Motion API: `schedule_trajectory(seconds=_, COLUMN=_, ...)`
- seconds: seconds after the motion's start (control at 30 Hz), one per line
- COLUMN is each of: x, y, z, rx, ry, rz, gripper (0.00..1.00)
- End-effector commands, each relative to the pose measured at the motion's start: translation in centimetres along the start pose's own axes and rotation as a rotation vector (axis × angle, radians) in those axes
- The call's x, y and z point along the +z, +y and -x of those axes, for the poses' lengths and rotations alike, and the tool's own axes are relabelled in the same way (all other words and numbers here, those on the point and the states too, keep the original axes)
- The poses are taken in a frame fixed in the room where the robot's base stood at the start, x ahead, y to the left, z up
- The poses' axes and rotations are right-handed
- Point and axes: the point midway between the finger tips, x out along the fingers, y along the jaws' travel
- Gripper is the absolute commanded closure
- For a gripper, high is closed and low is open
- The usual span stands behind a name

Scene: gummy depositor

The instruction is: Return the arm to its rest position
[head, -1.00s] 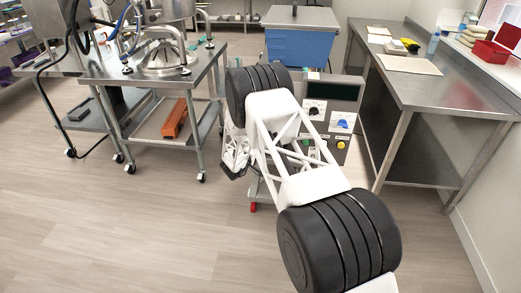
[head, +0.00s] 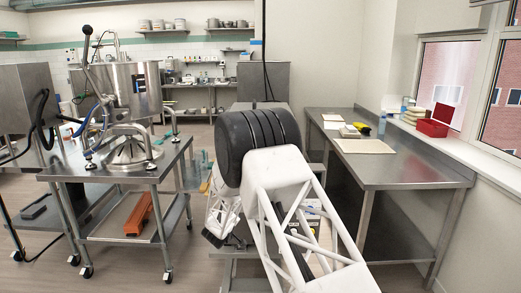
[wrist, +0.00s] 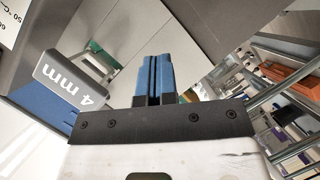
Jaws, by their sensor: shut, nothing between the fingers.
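My gripper (wrist: 153,78) shows in the wrist view with its two blue fingers together and nothing between them. In the head view my white lattice arm with black joints rises in the middle. Its far end hangs on the left side of the arm, and the fingertips cannot be made out there. In the wrist view a grey piece marked "4 mm" (wrist: 70,82) lies left of the fingers, apart from them in the picture. How far it is in depth cannot be told.
A steel cart (head: 125,172) with a metal hopper (head: 132,90) stands left, an orange piece (head: 139,214) on its lower shelf. A steel table (head: 400,170) with a red bin (head: 432,128) nearby is at right. A control panel is mostly hidden behind my arm. Floor shows at lower left.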

Motion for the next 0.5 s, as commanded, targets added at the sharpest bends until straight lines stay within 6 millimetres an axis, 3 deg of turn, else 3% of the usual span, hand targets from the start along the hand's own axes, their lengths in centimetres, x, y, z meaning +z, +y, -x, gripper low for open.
schedule_trajectory(seconds=0.1, x=-0.6, y=3.2, z=1.1, rx=-0.048, ry=0.026, rz=-0.054, gripper=1.00)
schedule_trajectory(seconds=0.5, x=-0.9, y=11.8, z=5.6, rx=-0.216, ry=0.077, rz=-0.204, gripper=1.00)
